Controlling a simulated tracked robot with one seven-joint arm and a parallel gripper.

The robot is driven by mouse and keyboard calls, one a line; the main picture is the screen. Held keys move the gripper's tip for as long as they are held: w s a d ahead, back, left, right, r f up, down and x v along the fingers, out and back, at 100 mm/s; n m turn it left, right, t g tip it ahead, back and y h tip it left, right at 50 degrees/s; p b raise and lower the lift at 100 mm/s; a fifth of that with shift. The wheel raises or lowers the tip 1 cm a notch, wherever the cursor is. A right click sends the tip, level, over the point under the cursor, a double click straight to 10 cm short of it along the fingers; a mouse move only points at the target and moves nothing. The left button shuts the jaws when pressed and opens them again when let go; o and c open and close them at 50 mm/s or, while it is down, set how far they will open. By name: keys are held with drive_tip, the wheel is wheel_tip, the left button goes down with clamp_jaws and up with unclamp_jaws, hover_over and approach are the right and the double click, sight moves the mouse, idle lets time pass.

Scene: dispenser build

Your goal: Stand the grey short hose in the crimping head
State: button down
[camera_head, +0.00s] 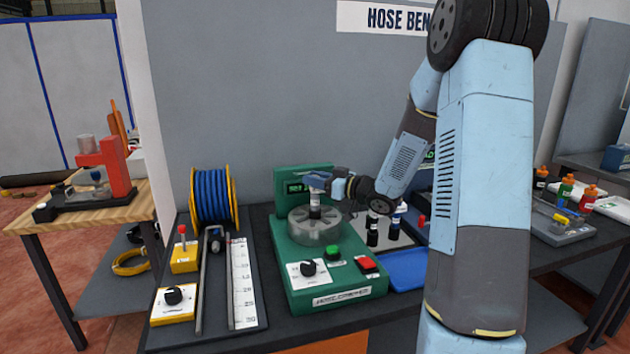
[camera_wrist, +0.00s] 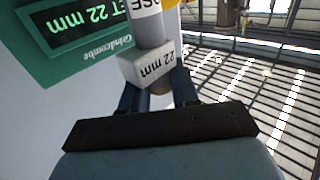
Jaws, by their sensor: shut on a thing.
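The grey short hose (camera_head: 315,206) is upright in my gripper (camera_head: 320,183), at the middle of the crimping head (camera_head: 314,232), a round grey ring on the green hose crimper. Its lower end meets the ring's opening; how deep it sits I cannot tell. In the wrist view the hose shows as a grey cylinder (camera_wrist: 150,25) with a pale block marked "22 mm" (camera_wrist: 148,68) between the fingers of my gripper (camera_wrist: 158,92). My gripper is shut on it. The crimper's green display (camera_wrist: 95,28) reads "22 mm" in the wrist view.
A rack (camera_head: 385,243) with dark hoses or fittings stands right of the crimper, with a blue tray (camera_head: 407,268) before it. A blue hose reel (camera_head: 213,197) and a measuring board (camera_head: 242,285) are at left. Knob and buttons (camera_head: 333,252) sit at the crimper's front.

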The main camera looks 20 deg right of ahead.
drive_tip(key=shift+f, duration=0.55)
idle(0.4)
drive_tip(key=c, duration=1.1)
unclamp_jaws()
drive_tip(key=shift+v, duration=5.5)
